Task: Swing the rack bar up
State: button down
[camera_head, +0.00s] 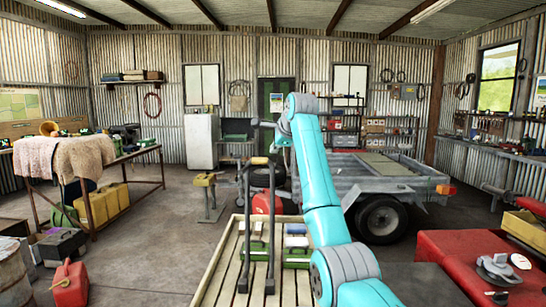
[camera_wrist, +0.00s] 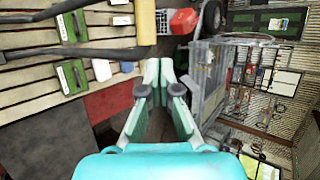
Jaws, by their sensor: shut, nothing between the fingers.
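The rack bar (camera_head: 271,225) is a dark two-legged frame with a tan grip (camera_head: 258,161) across its top. In the head view it stands roughly upright from a pale slatted rack (camera_head: 222,277). In the wrist view the bar's dark legs (camera_wrist: 75,52) come in from the left, and the tan grip (camera_wrist: 145,23) lies just above and left of my fingertips. My gripper (camera_wrist: 160,66) is shut and empty, apart from the grip as far as I can tell. In the head view my teal arm hides part of the rack's right side.
Small green and white items (camera_head: 296,243) lie on the slats. A grey trailer (camera_head: 408,180) stands behind on the right, and a red-topped bench (camera_head: 460,270) at front right. A red can (camera_head: 69,285) sits at lower left. The floor left of the rack is open.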

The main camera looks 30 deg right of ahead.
jog(key=v, duration=0.9)
jog(key=shift+r, duration=0.55)
